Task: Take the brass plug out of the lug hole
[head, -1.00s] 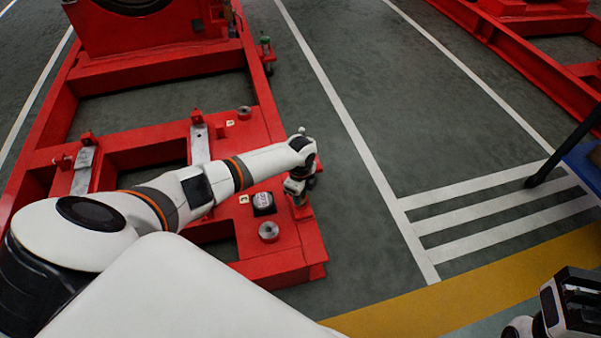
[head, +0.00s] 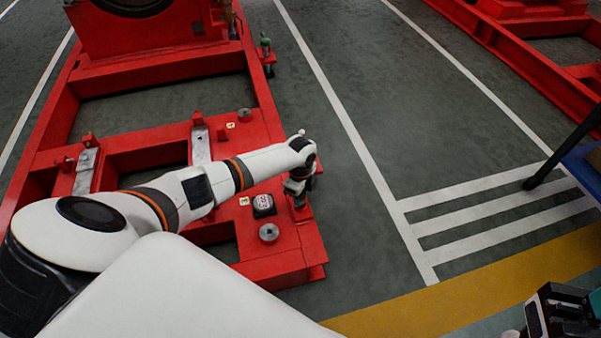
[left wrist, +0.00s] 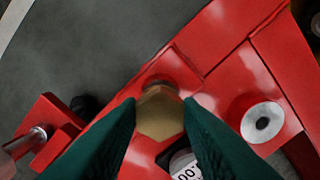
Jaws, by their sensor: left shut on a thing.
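The brass plug (left wrist: 160,114) is a hex-headed piece between the two green fingertips in the left wrist view. My left gripper (left wrist: 160,118) is shut on it. Behind the plug is a red rounded lug (left wrist: 159,82) on the red frame; the lug hole is hidden, and I cannot tell how deep the plug sits. In the head view my left gripper (head: 298,190) is over the right edge of the red frame (head: 285,262), and the plug is not clear there. My right gripper (head: 560,312) is partly cut off at the bottom right, and its jaws are unclear.
A dark block with a white label (head: 263,204) and a grey round boss (head: 268,232) are on the frame close to my left gripper. Open grey floor lies to the right. A blue-topped stand (head: 585,160) is at the right edge.

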